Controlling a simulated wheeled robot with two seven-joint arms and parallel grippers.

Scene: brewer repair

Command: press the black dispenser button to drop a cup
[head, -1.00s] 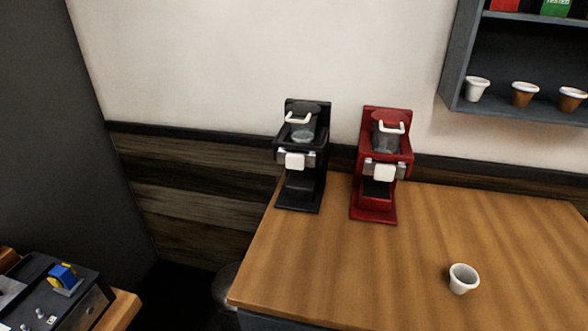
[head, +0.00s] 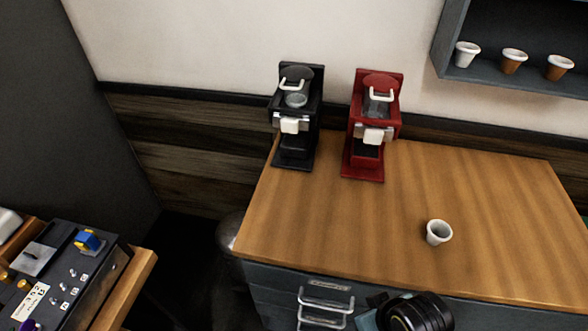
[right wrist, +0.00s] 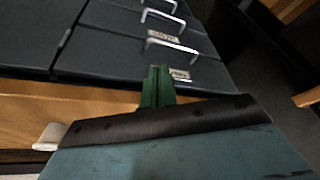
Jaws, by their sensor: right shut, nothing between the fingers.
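I cannot make out a black dispenser button or a cup dispenser in either view. A white cup (head: 439,232) stands upright on the wooden counter (head: 340,220) in the head view. My right gripper (right wrist: 157,72) shows in the right wrist view with its green fingers shut and nothing between them. Grey drawers with metal handles lie beyond its fingertips. The gripper itself does not show in the head view, only a dark part of my arm at the bottom edge. My left gripper is not in view.
A black brewer (head: 295,120) and a red brewer (head: 370,125) stand at the counter's back left. A wall shelf (head: 490,85) holds a white cup and two brown cups. A dark control panel (head: 75,270) is at lower left. The counter's right half is mostly clear.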

